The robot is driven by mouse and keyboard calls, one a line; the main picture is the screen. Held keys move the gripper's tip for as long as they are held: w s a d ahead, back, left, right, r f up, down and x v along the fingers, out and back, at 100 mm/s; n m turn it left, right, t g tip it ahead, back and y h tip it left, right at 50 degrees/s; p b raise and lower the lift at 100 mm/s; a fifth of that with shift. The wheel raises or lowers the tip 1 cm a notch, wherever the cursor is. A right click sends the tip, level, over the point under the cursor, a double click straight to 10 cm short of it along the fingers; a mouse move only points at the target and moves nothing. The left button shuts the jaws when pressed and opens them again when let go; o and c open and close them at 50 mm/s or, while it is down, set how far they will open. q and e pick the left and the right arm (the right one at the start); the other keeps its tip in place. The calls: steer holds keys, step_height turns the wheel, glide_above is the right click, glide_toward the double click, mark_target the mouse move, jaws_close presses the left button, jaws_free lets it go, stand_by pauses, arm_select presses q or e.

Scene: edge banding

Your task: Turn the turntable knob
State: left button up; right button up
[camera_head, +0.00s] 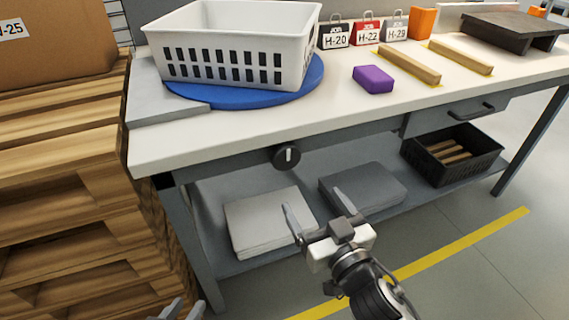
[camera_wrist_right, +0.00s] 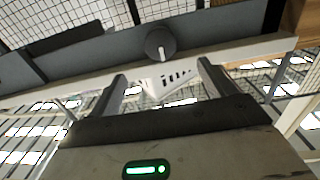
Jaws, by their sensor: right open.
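The turntable knob (camera_head: 287,157) is a round black dial with a white bar, upright in the head view, on the bench's front edge. It also shows above and between my fingers in the right wrist view (camera_wrist_right: 160,43). The blue turntable (camera_head: 285,97) lies on the bench top under a white slotted basket (camera_head: 225,40). My right gripper (camera_head: 314,201) is open and empty, below and in front of the knob, apart from it. Its fingers show spread in the right wrist view (camera_wrist_right: 162,72). My left gripper (camera_head: 183,308) shows only its separated fingertips at the bottom edge.
The lower shelf holds stacked panels (camera_head: 268,222) and a black crate (camera_head: 480,167). Wooden pallets (camera_head: 65,190) stand left. Floor in front is free.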

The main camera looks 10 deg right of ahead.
mark_target(288, 161)
steer(key=x, duration=1.5)
steer(key=shift+r, duration=0.15)
steer(key=c, duration=0.9)
